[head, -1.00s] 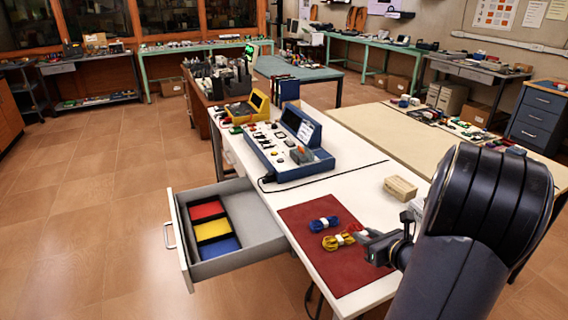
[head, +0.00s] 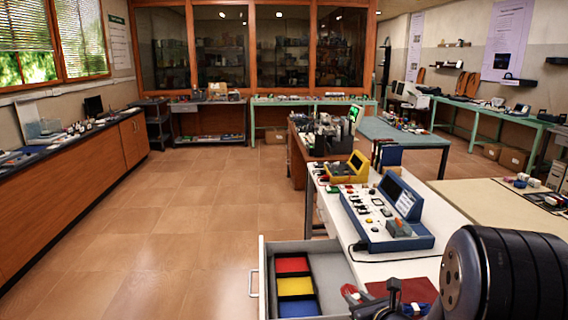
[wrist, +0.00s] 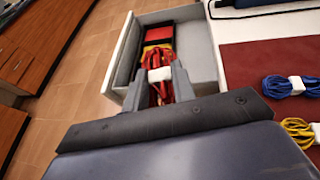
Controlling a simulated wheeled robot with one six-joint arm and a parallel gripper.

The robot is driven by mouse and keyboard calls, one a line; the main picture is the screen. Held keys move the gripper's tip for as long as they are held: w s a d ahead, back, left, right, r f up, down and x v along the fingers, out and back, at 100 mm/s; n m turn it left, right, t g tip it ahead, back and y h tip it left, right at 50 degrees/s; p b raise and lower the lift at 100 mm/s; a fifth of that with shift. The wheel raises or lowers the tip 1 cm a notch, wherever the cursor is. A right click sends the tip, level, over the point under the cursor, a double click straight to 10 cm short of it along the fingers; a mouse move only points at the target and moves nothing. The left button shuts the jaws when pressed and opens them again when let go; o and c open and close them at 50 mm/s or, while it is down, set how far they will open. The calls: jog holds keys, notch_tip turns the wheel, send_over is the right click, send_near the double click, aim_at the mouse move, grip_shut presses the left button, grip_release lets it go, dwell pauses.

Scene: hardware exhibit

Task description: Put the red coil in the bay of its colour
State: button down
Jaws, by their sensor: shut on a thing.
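My gripper (wrist: 159,88) is shut on the red coil (wrist: 160,62), a bundle of red cable with a white band. In the head view the red coil (head: 349,290) shows small at the gripper, just right of the open drawer (head: 263,268). The drawer holds a red bay (head: 293,266), a yellow bay (head: 295,286) and a blue bay (head: 298,308). In the wrist view the coil overlaps the drawer and partly covers the yellow bay (wrist: 158,35); the red bay (wrist: 184,29) shows beyond. The blue bay is hidden there.
A blue coil (wrist: 291,86) and a yellow coil (wrist: 300,130) lie on the dark red mat (wrist: 245,70). A blue instrument (head: 390,212) and a yellow instrument (head: 348,175) stand on the white bench. Open floor (head: 190,220) lies left of the drawer.

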jog(key=a, duration=0.3)
jog(key=shift+w+a, duration=0.1)
jog(key=shift+a, duration=0.1)
dwell(0.3)
